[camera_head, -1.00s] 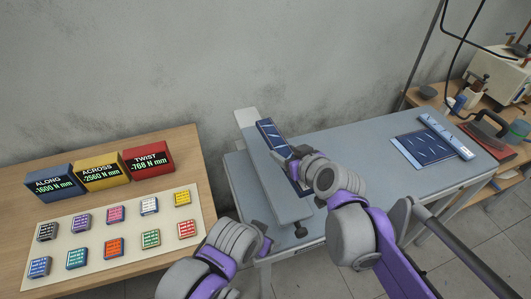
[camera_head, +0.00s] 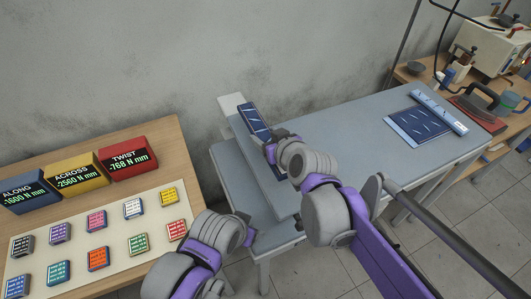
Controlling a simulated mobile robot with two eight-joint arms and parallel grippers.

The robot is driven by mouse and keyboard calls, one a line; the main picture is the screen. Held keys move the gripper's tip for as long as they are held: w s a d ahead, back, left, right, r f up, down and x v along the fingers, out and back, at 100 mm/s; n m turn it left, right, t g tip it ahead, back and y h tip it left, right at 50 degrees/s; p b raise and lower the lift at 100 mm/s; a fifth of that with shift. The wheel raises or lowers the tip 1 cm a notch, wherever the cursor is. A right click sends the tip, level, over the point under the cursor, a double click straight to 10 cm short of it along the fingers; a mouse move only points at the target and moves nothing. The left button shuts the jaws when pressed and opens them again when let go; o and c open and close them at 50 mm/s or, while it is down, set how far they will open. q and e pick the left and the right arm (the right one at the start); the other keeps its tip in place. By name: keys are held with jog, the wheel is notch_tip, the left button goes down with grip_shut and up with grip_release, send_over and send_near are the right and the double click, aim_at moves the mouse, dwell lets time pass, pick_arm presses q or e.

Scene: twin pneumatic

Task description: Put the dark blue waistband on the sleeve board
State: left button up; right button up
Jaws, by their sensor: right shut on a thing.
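The dark blue waistband (camera_head: 254,118) has pale dashes and lies lengthwise along the far part of the narrow grey sleeve board (camera_head: 282,206). It looks flat there, but I cannot tell whether it touches the board all along. My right gripper (camera_head: 270,150) is shut on the waistband near its middle, and my wrist hides part of both. The board's pale far end (camera_head: 231,104) sticks out beyond the band. My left gripper (camera_head: 249,238) is low, left of the board's near end; its fingers are mostly hidden by its own wrist.
An iron (camera_head: 481,97) stands on the bench beyond. A side table on the left holds AHEAD-facing readout boxes (camera_head: 101,168) and several coloured blocks (camera_head: 97,221). The table's middle (camera_head: 345,125) is clear.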

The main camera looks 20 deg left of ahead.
pick_arm(q)
jog(key=shift+w+f, duration=0.1)
jog(key=shift+w, duration=0.05)
pick_arm(e)
jog(key=shift+w+f, duration=0.2)
jog(key=shift+f, duration=0.5)
pick_arm(q)
jog(key=shift+s+f, duration=0.2)
jog(key=shift+s, duration=0.05)
pick_arm(e)
jog(key=f, duration=0.4)
jog(key=shift+s, duration=0.2)
pick_arm(q)
jog(key=shift+w, duration=0.1)
pick_arm(e)
jog(key=shift+w+f, duration=0.1)
jog(key=shift+f, duration=0.15)
pick_arm(q)
jog(key=shift+f+b, duration=0.1)
jog(key=shift+b, duration=0.2)
pick_arm(e)
jog(key=shift+f, duration=0.1)
jog(key=o, duration=1.4)
